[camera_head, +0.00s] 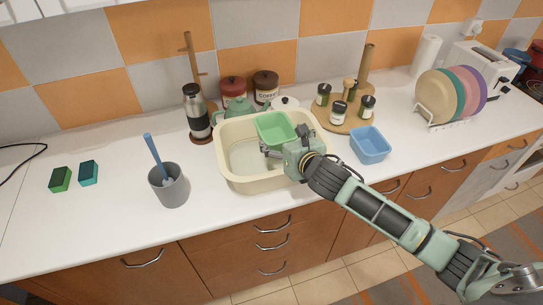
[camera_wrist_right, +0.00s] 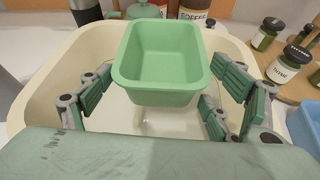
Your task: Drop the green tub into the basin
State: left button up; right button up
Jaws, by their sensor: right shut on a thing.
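The green tub (camera_head: 275,128) is over the cream basin (camera_head: 236,180), toward its back right, and looks upright and empty. In the right wrist view the tub (camera_wrist_right: 160,95) sits between the fingers of my right gripper (camera_wrist_right: 155,100), with the basin (camera_wrist_right: 42,85) around and below it. My right gripper (camera_head: 272,150) reaches over the basin from the right and is shut on the tub. Whether the tub's underside touches the basin floor is hard to tell. My left gripper is out of view.
A blue tub (camera_head: 370,144) stands right of the basin. A grey cup with a blue-handled tool (camera_head: 169,186) stands to its left. A teapot (camera_head: 236,110) and canisters (camera_head: 265,86) are close behind. A spice board (camera_head: 345,122) is at the back right.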

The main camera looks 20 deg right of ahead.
jog(key=o, duration=1.1)
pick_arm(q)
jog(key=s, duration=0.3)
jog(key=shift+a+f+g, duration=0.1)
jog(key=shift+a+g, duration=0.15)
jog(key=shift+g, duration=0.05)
pick_arm(e)
jog(key=shift+s, duration=0.15)
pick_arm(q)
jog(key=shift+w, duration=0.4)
pick_arm(e)
jog(key=v, duration=1.1)
jog(key=shift+s+r, duration=0.25)
jog(key=shift+s, duration=0.05)
